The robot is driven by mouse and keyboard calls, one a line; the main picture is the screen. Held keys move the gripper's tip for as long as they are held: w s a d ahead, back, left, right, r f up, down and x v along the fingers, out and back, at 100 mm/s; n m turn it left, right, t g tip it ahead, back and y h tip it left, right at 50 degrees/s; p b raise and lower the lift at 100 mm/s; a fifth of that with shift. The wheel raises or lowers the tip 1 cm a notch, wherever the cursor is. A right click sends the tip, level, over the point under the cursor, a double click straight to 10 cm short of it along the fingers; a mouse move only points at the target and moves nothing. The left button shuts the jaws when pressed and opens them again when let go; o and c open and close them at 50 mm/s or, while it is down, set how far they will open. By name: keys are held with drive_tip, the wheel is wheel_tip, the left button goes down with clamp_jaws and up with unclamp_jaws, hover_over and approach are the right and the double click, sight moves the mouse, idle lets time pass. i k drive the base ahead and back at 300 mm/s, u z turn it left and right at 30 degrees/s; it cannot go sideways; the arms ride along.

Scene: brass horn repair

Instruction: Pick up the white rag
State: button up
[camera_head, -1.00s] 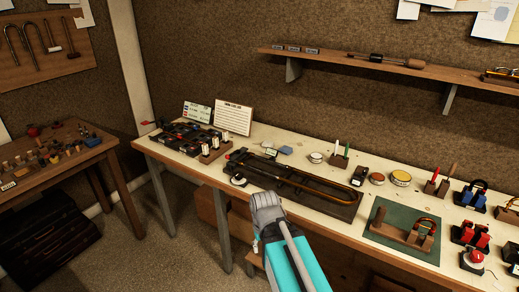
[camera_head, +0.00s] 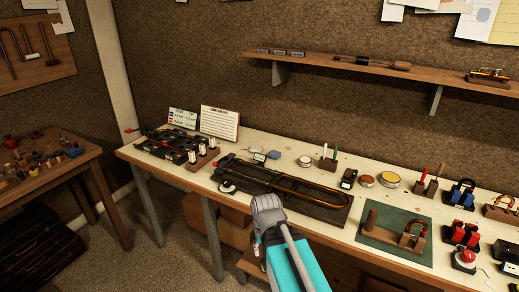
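I cannot make out a white rag for certain. A small whitish item (camera_head: 227,187) lies at the front edge of the bench, left of the dark trombone tray, but it is too small to tell what it is. My arm, with a grey joint and teal link, rises from the bottom middle, in front of the bench. Only a small light piece at its left side, possibly part of my gripper (camera_head: 257,246), shows. The fingers are hidden, and I see nothing held.
The long workbench (camera_head: 330,170) carries a dark tray (camera_head: 330,213) with a brass slide, a green mat (camera_head: 375,240), tins (camera_head: 389,179), red and blue items and sign cards (camera_head: 220,123). A wall shelf (camera_head: 300,62) hangs above. A side table (camera_head: 40,180) stands left, with floor between.

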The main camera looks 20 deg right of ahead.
sight(255, 148)
drive_tip(key=i, duration=0.85)
